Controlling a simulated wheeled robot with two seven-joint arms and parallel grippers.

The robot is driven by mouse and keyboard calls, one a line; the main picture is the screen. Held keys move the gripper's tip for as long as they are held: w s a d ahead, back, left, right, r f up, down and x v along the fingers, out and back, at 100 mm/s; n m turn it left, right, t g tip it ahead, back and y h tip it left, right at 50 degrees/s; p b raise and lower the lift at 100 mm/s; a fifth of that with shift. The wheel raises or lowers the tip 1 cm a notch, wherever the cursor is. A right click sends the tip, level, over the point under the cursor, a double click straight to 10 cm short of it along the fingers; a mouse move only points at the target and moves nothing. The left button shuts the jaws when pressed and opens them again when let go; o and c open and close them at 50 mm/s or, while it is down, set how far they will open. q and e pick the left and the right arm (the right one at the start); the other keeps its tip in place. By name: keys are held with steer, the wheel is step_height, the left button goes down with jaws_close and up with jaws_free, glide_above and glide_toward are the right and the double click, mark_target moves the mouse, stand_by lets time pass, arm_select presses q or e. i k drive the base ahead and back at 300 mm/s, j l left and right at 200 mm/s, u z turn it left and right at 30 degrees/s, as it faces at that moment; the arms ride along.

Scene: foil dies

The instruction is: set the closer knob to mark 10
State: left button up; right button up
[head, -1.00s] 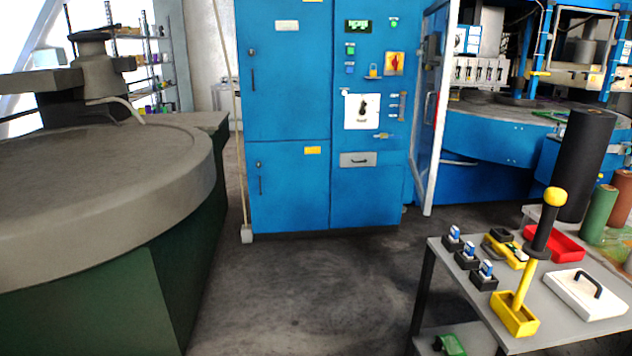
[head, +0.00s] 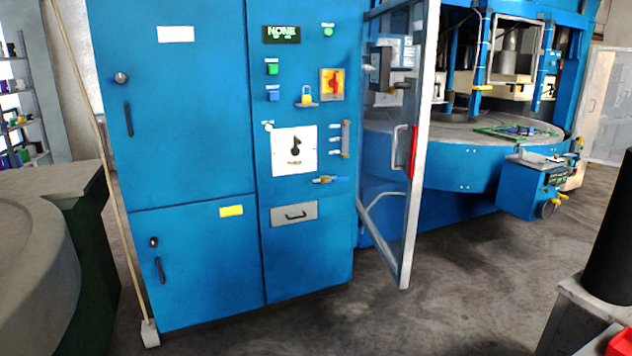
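A white square plate (head: 304,160) sits on the front of the tall blue cabinet, in the middle of the head view. A black knob or pointer (head: 294,150) shows on the plate, with a small dark label below it. Any scale marks on the plate are too small to read, so the knob's setting cannot be told. Neither of my grippers is in view.
The blue cabinet (head: 185,110) also carries a green display (head: 281,34), buttons, a red switch on a yellow plate (head: 331,83) and a drawer handle. A glazed door (head: 409,230) stands open to its right. A pole leans at its left. Floor in front is clear.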

mark_target(366, 68)
steer(key=i+j+z, duration=0.9)
steer(key=j, duration=0.35)
steer(key=i+l, duration=0.05)
steer(key=i, duration=0.05)
